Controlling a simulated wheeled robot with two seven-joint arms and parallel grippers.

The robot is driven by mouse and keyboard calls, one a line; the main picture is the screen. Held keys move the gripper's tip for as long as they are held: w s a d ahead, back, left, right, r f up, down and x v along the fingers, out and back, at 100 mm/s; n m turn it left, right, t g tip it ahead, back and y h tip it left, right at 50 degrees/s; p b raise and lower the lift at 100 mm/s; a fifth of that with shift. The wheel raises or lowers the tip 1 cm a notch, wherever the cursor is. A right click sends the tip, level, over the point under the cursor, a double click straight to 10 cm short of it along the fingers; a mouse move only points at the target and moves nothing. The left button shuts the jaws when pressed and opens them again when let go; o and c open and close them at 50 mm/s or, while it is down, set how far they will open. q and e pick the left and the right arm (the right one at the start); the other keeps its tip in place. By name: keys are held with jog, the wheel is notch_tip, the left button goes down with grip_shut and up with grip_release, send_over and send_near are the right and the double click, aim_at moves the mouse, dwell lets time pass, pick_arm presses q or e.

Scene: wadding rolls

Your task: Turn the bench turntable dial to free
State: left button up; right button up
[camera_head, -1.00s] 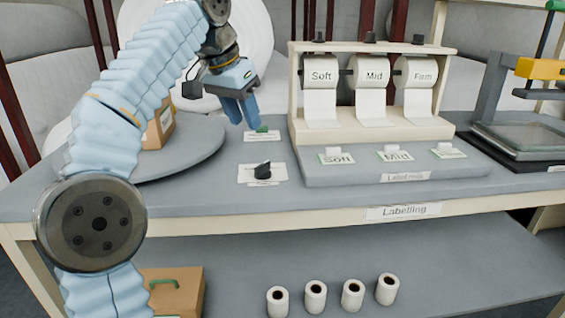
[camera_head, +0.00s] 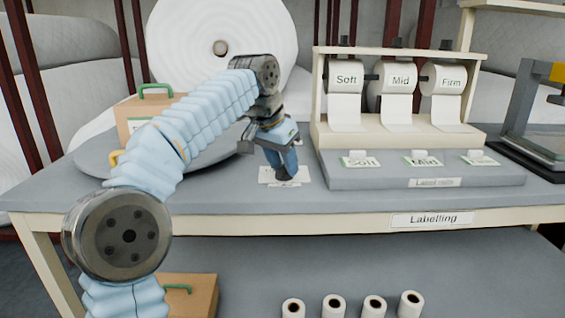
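The dial's white label plate (camera_head: 301,173) lies on the grey bench top, right of the round grey turntable (camera_head: 92,157). My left gripper (camera_head: 283,172) points down over this plate, with its blue fingers at the dial. The dial's black knob is mostly hidden by the fingers. I cannot tell whether they are closed on it or only around it. The dial's markings are too small and covered to read. My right gripper is not in view.
A cardboard box (camera_head: 139,110) with a green handle stands on the turntable, partly behind my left arm. A roll rack (camera_head: 468,137) labelled Soft, Mid and Firm stands to the right, behind a grey labelled base (camera_head: 345,180). Several small rolls stand below the bench.

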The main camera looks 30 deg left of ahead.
pick_arm(q)
jog(key=shift+c, duration=0.4)
grip_shut()
jog(key=shift+r, duration=0.1)
jog(key=n+y+p, duration=0.1)
jog(key=n+p, duration=0.1)
jog(key=n, duration=0.1)
jog(key=shift+d+r, duration=0.15)
jog(key=n+y+p, duration=0.1)
jog(key=n, duration=0.1)
jog(key=n+p, duration=0.1)
jog(key=n, duration=0.1)
jog(key=shift+d+n+y+p, duration=0.1)
jog(key=shift+n+y+p, duration=0.2)
jog(key=shift+n+y, duration=0.1)
jog(key=n+g+y, duration=0.1)
jog(key=n, duration=0.2)
jog(key=shift+w+n+p, duration=0.15)
jog(key=shift+n+p, duration=0.15)
jog(key=shift+f+n+g+y, duration=0.1)
jog(key=shift+n+g+y, duration=0.3)
jog(key=shift+n, duration=0.75)
jog(key=shift+f+n+g+y, duration=0.1)
jog(key=shift+n+g+y, duration=0.1)
jog(key=shift+n+g, duration=0.7)
jog(key=shift+n+t, duration=0.3)
jog(key=shift+n, duration=0.15)
